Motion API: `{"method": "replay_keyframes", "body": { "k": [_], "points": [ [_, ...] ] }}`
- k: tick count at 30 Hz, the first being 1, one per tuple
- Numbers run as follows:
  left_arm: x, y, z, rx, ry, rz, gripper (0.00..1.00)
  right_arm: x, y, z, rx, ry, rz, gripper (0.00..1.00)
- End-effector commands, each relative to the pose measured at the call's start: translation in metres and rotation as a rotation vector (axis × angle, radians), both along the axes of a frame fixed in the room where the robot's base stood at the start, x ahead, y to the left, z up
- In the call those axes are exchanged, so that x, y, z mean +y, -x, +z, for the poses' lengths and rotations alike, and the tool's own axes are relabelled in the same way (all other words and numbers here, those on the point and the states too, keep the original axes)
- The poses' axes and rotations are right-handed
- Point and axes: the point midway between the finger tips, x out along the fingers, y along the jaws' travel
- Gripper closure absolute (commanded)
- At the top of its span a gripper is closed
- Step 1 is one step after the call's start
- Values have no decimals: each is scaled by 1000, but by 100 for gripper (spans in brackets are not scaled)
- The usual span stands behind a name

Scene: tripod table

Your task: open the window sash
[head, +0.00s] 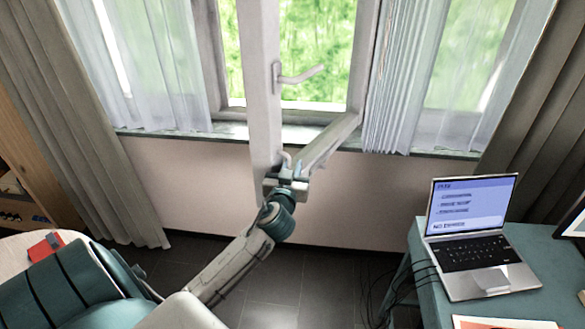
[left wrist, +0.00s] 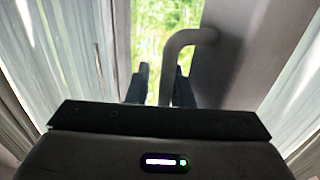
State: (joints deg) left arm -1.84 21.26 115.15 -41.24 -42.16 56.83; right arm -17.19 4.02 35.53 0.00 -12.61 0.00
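The window sash (head: 258,110) is a pale grey frame that stands swung into the room, its lower rail slanting back to the window at right. Its handle (head: 302,75) is turned sideways, with the lever pointing right. My left gripper (head: 287,170) is at the sash's lower corner, seemingly open. In the left wrist view the fingers (left wrist: 161,82) stand apart, with the curved handle (left wrist: 183,40) showing between and beyond them. A gap shows on the left finger's side; I cannot tell whether anything touches. The sash (left wrist: 245,50) fills the right there. My right gripper is out of view.
Sheer curtains (head: 160,70) and heavy drapes (head: 60,110) hang on both sides of the window. A teal desk (head: 440,300) with an open laptop (head: 470,235) stands at right, cables beside it. A round table (head: 20,245) is at left. Floor below the window is clear.

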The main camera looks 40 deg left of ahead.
Motion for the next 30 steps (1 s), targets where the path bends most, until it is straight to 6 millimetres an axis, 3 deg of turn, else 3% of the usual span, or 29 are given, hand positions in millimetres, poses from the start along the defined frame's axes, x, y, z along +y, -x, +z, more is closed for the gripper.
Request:
{"method": "replay_keyframes", "body": {
  "k": [5,12,18,30],
  "points": [
    [-9,17,-4,0,2,-1,80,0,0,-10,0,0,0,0],
    [-32,61,-5,0,4,-1,80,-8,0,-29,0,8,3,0],
    [-45,87,-4,1,4,0,80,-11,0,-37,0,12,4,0],
    [-48,95,-1,1,2,1,80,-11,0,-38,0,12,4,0]
  ]
}}
